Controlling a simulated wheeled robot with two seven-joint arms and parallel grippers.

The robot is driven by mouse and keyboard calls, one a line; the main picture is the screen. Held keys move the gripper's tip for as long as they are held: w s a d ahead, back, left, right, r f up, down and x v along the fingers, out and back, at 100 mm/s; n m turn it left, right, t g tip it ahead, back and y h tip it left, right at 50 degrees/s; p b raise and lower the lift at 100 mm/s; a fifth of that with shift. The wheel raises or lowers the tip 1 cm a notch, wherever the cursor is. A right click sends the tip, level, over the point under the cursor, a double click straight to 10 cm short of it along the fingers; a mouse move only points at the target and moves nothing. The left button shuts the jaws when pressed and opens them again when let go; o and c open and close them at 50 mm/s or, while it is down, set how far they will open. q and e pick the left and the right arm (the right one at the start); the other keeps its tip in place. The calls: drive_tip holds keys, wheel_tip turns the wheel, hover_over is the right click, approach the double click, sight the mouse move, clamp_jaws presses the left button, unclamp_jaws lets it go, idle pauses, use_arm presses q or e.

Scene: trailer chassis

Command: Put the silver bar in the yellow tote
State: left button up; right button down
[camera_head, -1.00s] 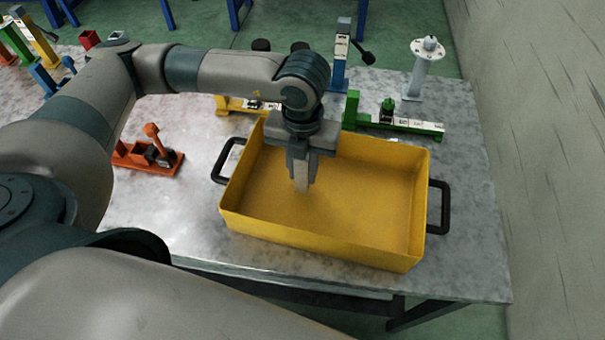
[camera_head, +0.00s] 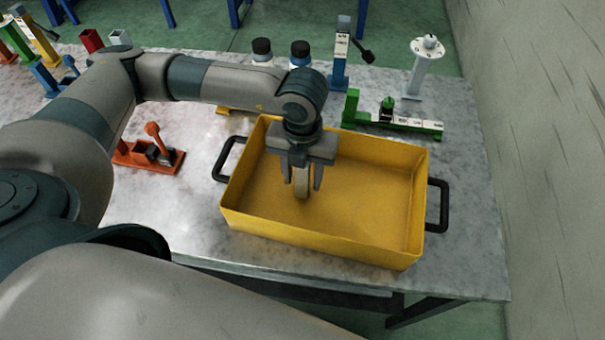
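The yellow tote (camera_head: 330,240) stands on the table with a black handle at each end. My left gripper (camera_head: 302,182) points down inside the tote, toward its left half. Its two fingers are spread, with a gap on each side of the silver bar (camera_head: 302,185). The bar is upright between the fingers, its upper end hidden by the gripper. I cannot tell whether its lower end touches the tote floor. My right gripper is out of view.
An orange clamp (camera_head: 148,155) lies left of the tote. A green clamp (camera_head: 395,121), a blue clamp (camera_head: 341,60), a white stand (camera_head: 424,65) and two dark-capped bottles (camera_head: 300,52) stand behind it. A wall (camera_head: 540,150) rises at the right.

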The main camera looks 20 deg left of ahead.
use_arm(q)
drive_tip(key=shift+r, duration=0.35)
wheel_tip(320, 180, up, 10)
drive_tip(key=b, duration=0.3)
drive_tip(key=shift+r, duration=0.8)
drive_tip(key=shift+f, duration=0.1)
